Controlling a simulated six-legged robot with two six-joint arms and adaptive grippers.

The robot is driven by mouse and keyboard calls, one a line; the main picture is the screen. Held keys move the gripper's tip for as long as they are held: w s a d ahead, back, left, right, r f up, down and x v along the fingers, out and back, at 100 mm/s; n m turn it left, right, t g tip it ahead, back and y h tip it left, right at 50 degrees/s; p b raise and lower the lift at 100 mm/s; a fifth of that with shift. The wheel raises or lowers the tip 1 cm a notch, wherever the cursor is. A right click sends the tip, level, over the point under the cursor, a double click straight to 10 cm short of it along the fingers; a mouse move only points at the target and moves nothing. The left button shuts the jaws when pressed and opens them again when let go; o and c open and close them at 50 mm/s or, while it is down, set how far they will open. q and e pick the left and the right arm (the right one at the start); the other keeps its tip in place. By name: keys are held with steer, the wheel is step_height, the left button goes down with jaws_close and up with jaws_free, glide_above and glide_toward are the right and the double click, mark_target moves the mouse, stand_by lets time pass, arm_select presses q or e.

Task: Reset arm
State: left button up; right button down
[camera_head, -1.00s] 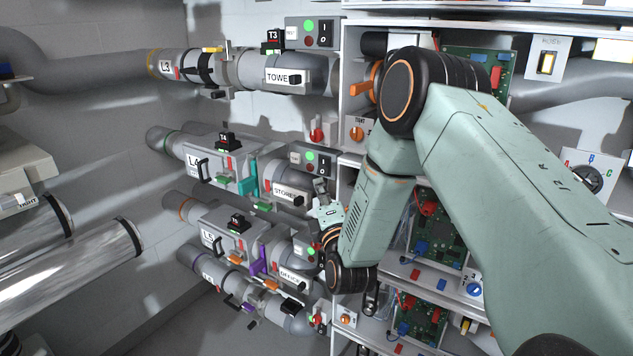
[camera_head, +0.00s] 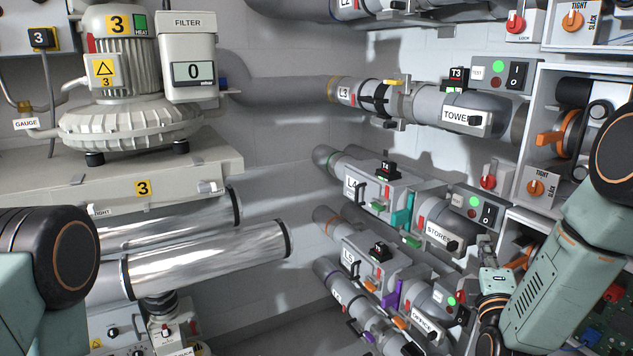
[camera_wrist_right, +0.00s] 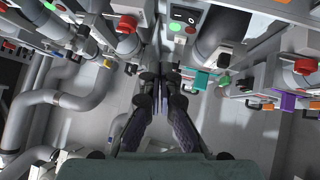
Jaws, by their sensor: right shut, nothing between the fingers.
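My right arm comes in from the right edge of the head view. Its small gripper (camera_head: 487,250) is near the STORE tube (camera_head: 440,232), partly in front of the tube bank, and I cannot tell whether it touches anything. In the right wrist view the two dark fingers (camera_wrist_right: 160,92) are together, with nothing between them. My left arm shows only as a rounded joint at the lower left of the head view. The left gripper is out of view.
A blower marked 3 (camera_head: 130,125) with a FILTER box (camera_head: 188,85) stands on a bench at left. Shiny tubes (camera_head: 205,262) lie below it. The L3 tube (camera_head: 350,92), the L4 unit (camera_head: 370,185) and open shelving (camera_head: 528,150) crowd the right. Floor shows between.

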steer(key=s+a+f+m+g+y+b, duration=0.1)
steer(key=s+a+f+m+g+y, duration=0.2)
steer(key=f, duration=0.4)
steer(key=s+a+f+m+g+y, duration=0.1)
steer(key=s+a+f+m+g, duration=0.15)
steer(key=f+m, duration=0.35)
steer(key=s+a+f+m+g+y+b, duration=0.1)
steer(key=s+a+f+m+g, duration=0.2)
steer(key=f, duration=0.5)
steer(key=s+a+f+m+g+b, duration=0.1)
steer(key=s+a+f+g+b, duration=0.1)
steer(key=s+f, duration=0.4)
steer(key=s+a+f+m+g+y+b, duration=0.1)
steer(key=s+f+g, duration=0.4)
steer(key=s, duration=0.9)
steer(key=s+a+f+m+g+y+b, duration=0.1)
steer(key=s+a+f+g+b, duration=0.2)
steer(key=s+f, duration=0.5)
steer(key=s+g+b, duration=0.1)
steer(key=s+b, duration=0.1)
steer(key=shift+s+a+f+m, duration=0.25)
steer(key=shift+s+f+m, duration=0.1)
steer(key=shift+m, duration=0.05)
